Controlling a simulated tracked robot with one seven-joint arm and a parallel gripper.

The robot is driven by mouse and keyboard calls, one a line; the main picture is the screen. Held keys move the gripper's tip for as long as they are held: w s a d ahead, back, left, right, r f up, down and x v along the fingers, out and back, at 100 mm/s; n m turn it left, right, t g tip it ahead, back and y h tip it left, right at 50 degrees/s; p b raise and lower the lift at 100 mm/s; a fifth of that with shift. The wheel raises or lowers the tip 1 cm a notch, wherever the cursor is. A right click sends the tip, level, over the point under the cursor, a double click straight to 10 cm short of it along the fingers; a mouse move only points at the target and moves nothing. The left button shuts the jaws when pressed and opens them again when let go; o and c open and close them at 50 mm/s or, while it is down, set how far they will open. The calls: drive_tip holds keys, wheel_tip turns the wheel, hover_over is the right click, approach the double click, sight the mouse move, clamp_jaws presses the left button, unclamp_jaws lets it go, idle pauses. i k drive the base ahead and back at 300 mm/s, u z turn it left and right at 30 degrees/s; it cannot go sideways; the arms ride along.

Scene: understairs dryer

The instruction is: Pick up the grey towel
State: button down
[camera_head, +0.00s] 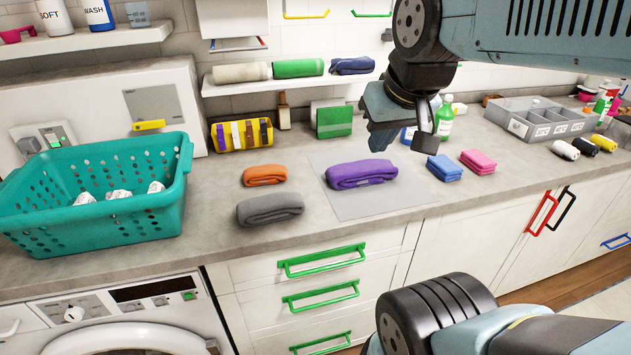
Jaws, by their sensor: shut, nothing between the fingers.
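The grey towel (270,209) lies folded on the counter, near its front edge, just right of the teal basket. An orange cloth (264,175) lies right behind it. A purple towel (361,174) lies to its right on a pale grey mat (398,196). My gripper (405,143) is above the counter, right of the purple towel and well to the right of the grey towel. It is shut and holds nothing. The grey towel is in full view.
The teal basket (98,228) with white crumpled pieces stands at the left. Blue cloths (444,168) and pink cloths (478,162) lie right of my gripper, with a grey divided tray (512,127) beyond. A shelf (290,84) with rolled towels hangs behind.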

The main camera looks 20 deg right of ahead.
sight(278, 206)
drive_tip(key=z, duration=1.2)
drive_tip(key=k, duration=1.25)
drive_tip(key=u, duration=0.65)
drive_tip(key=i, duration=1)
